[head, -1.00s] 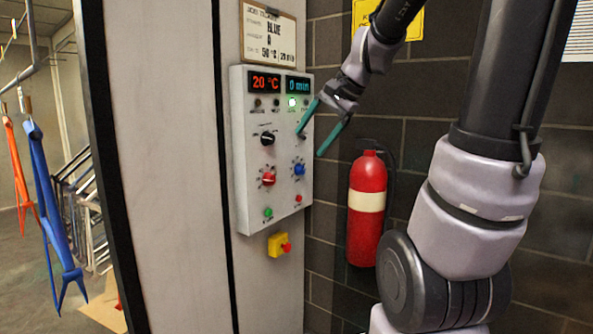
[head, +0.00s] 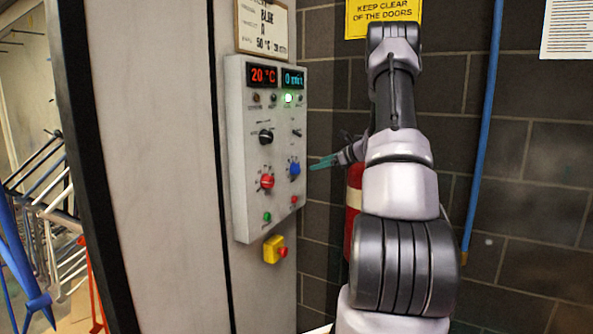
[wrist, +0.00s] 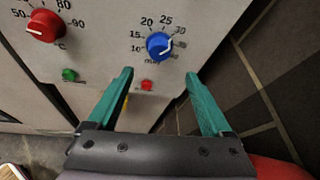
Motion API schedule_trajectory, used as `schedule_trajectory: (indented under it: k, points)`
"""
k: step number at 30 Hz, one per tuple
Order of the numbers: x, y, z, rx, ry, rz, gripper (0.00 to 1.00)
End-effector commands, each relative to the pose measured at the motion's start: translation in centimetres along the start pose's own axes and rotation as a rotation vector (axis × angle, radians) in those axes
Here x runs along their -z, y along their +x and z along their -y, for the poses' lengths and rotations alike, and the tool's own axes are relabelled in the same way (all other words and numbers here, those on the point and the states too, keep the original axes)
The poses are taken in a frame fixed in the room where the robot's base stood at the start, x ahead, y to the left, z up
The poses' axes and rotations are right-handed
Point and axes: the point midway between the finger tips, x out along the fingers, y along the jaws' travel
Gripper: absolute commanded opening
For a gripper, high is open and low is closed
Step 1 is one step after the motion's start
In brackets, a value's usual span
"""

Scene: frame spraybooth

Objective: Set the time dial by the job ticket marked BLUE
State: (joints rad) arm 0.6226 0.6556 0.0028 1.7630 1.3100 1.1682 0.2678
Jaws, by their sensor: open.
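The time dial is the blue knob (head: 295,169) at the right of the control panel (head: 238,200). In the wrist view the blue knob (wrist: 159,45) stands ahead of the fingers, with 10, 15, 20, 25 and 30 around it and "min" below. The job ticket (head: 264,26) above the panel reads BLUE and 50 °C; its top is cut off and the minutes are too blurred to be sure. The displays show 20 °C (head: 263,75) and 0 min (head: 292,79). My gripper (wrist: 160,85) is open, its teal fingers apart and empty, short of the blue knob.
A red knob (head: 267,181) marked in °C, a black knob (head: 265,136), a green button (head: 267,217) and a red button (wrist: 147,85) are on the panel. A yellow box with a red button (head: 274,249) sits below. A red fire extinguisher (head: 352,215) stands behind my arm.

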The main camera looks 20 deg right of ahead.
Motion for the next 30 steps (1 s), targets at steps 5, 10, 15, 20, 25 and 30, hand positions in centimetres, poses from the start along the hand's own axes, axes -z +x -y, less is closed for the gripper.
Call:
schedule_trajectory:
  k: [5,10,15,20,25,30]
  points:
    - [0.0,2.5,-0.1,-0.004,0.0,0.001,0.84]
    - [0.0,5.9,-0.3,-0.006,-0.001,-0.001,0.84]
    - [0.0,8.7,-0.2,-0.005,-0.003,-0.001,0.84]
    - [0.0,10.1,-0.2,-0.003,-0.002,-0.001,0.84]
    - [-0.1,10.5,-0.1,-0.002,-0.002,-0.001,0.84]
    - [-0.1,10.5,-0.2,-0.003,-0.002,-0.001,0.84]
